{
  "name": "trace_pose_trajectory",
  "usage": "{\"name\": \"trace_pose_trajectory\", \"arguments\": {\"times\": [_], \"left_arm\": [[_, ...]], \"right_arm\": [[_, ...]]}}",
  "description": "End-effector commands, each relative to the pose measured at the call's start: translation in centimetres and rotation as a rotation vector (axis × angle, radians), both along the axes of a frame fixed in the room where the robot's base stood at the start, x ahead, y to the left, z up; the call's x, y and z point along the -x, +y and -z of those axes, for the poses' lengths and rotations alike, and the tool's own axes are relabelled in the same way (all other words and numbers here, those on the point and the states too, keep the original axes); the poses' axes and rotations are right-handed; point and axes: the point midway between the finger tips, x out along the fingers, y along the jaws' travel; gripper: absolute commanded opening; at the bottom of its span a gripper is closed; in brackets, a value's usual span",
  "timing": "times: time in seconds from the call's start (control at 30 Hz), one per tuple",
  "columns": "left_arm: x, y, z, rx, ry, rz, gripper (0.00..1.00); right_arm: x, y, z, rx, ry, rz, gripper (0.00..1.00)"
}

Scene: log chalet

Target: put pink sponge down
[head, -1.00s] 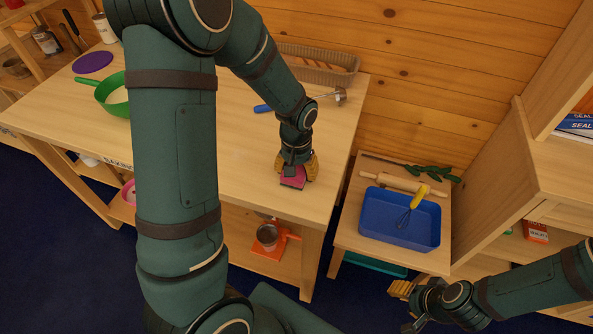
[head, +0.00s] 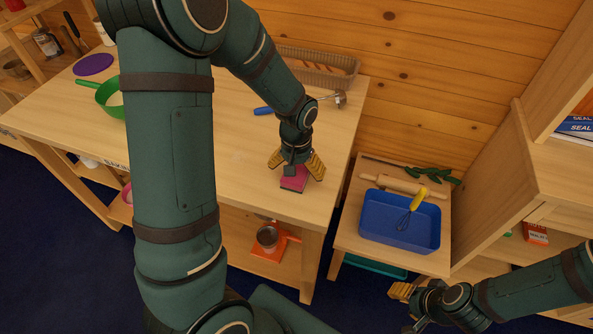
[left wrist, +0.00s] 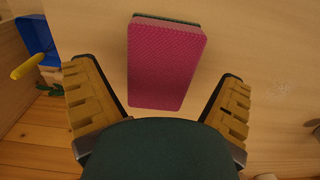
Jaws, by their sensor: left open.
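The pink sponge (head: 293,181) lies on the wooden table top (head: 245,195) near its right front part. In the left wrist view the pink sponge (left wrist: 165,62) lies flat between the fingers, with clear gaps on both sides and a dark layer along its edge. My left gripper (head: 297,168) is open right above the sponge, its fingers spread to either side; it also shows in the left wrist view (left wrist: 158,100). My right gripper (head: 402,305) is at the lower right, away from the table and low beside the small stand; its jaws are too small to judge.
A green pan (head: 108,97), purple disc (head: 93,65), blue-handled tool (head: 263,111) and woven basket (head: 318,70) are on the table. A blue tray (head: 400,232) with a yellow-handled whisk (head: 418,200) and a rolling pin (head: 400,185) sit on the stand at right.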

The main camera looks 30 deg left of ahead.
Motion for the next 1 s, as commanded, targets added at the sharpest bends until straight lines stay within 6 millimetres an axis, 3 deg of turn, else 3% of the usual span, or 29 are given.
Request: {"name": "trace_pose_trajectory", "arguments": {"times": [0.3, 0.5, 0.7, 1.0], "left_arm": [[-0.1, 0.0, -6.8, 0.001, -0.005, 0.0, 0.96], [0.0, 0.0, -9.8, 0.001, -0.003, 0.0, 0.96], [0.0, -0.1, -10.8, 0.001, 0.0, 0.0, 0.96], [0.0, 0.0, -10.9, 0.001, 0.0, 0.0, 0.96]], "right_arm": [[0.0, 0.0, -1.7, 0.0, 0.0, 0.002, 0.48], [-0.3, -0.1, -2.3, 0.001, -0.006, 0.007, 0.48], [-0.4, -0.1, -2.5, 0.002, -0.007, 0.008, 0.48], [-0.4, -0.1, -2.4, 0.002, -0.008, 0.009, 0.48]]}}
